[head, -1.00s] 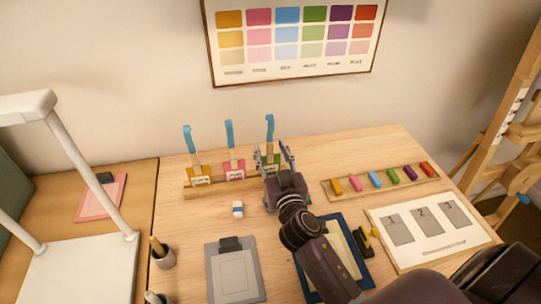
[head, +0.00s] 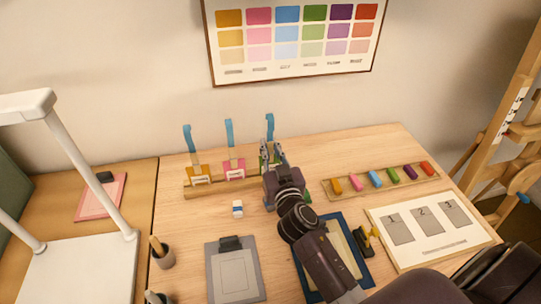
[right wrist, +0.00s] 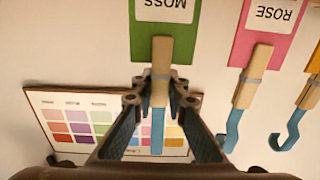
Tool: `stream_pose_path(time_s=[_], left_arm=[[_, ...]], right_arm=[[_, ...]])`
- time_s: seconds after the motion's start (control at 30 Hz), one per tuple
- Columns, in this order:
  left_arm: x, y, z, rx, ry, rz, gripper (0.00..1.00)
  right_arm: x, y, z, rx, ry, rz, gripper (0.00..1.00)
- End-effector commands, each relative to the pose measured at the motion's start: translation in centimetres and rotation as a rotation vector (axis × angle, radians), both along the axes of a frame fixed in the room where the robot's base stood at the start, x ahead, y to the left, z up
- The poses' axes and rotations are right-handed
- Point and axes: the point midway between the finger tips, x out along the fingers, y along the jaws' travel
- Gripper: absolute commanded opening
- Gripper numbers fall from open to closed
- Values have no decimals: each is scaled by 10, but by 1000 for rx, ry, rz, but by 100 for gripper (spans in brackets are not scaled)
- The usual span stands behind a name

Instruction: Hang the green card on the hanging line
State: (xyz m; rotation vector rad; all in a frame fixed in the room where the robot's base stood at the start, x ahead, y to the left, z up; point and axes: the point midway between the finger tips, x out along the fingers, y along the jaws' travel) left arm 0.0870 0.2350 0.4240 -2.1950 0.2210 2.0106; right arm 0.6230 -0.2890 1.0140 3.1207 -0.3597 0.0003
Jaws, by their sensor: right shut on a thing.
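The green card (right wrist: 187,45), labelled MOSS, hangs from a wooden clip (right wrist: 160,62) with a blue hook (right wrist: 158,130); the right wrist view shows them upside down. In the head view the green card (head: 264,168) stands at the right end of a wooden rack (head: 215,184), partly hidden by my gripper. My right gripper (head: 271,150) is shut on the clip above the card; its fingers also show in the right wrist view (right wrist: 161,99). My left gripper is not in view. I cannot make out the hanging line.
A pink card (head: 235,172) and a yellow card (head: 199,177), with similar clips and hooks, stand left on the rack. A tray of coloured sticks (head: 337,194) and a numbered board (head: 435,247) lie right. An easel (head: 493,145) stands far right.

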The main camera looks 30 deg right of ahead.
Motion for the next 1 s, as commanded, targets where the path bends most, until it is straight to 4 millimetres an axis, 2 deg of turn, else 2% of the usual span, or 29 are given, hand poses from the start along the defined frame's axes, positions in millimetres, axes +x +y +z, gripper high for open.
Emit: stream_pose_path(time_s=[1.0], left_arm=[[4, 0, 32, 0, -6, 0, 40]], right_arm=[[0, 0, 36, 2, -1, 0, 0]])
